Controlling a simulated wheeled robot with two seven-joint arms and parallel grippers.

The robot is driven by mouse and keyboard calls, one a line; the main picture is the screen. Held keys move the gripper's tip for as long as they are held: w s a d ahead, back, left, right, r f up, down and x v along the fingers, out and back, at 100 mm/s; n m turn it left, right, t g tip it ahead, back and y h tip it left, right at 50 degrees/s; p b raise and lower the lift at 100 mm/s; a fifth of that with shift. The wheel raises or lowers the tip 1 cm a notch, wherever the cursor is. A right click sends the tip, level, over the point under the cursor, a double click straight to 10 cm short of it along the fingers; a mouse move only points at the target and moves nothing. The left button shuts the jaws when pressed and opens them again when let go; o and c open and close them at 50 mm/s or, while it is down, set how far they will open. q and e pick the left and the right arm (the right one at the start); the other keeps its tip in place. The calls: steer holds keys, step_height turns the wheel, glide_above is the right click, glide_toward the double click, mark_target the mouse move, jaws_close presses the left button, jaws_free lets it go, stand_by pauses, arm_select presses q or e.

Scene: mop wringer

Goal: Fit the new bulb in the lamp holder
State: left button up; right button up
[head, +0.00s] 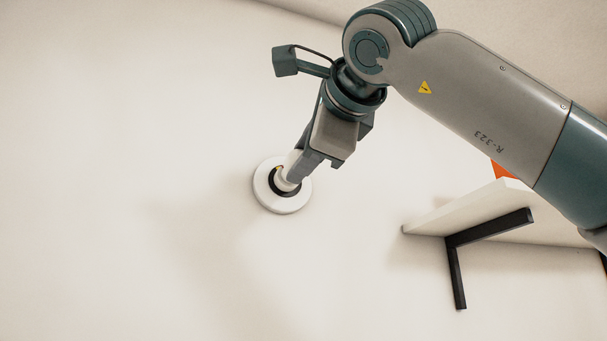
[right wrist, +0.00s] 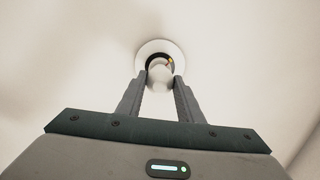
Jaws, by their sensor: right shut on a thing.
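The lamp holder (head: 265,194) is a white round disc with a dark ring at its centre, mounted on the pale surface in the middle of the head view. It also shows at the top of the right wrist view (right wrist: 158,44). My right gripper (head: 292,176) is shut on a white bulb (head: 284,183) right at the dark ring. In the right wrist view the bulb (right wrist: 160,74) is between the fingertips, in line with the ring, with a small orange-yellow spot beside it. How far the bulb sits inside the holder is hidden. My left gripper is not in view.
A white shelf (head: 465,213) on a black bracket (head: 456,262) juts out at the right, below my right arm. Part of an orange thing (head: 501,170) shows above the shelf. The pale surface left of and below the holder is bare.

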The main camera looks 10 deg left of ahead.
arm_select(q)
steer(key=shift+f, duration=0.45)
arm_select(e)
steer(key=shift+r+m, duration=0.1)
steer(key=shift+m, duration=0.6)
steer(key=o, duration=0.9)
steer(key=shift+c, duration=0.2)
steer(key=shift+o, duration=1.2)
steer(key=shift+w, duration=0.1)
steer(key=shift+w+a, duration=0.1)
steer(key=shift+a, duration=0.05)
arm_select(q)
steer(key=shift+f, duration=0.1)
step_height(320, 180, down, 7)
steer(key=b, duration=0.7)
arm_select(e)
steer(key=v, duration=1.7)
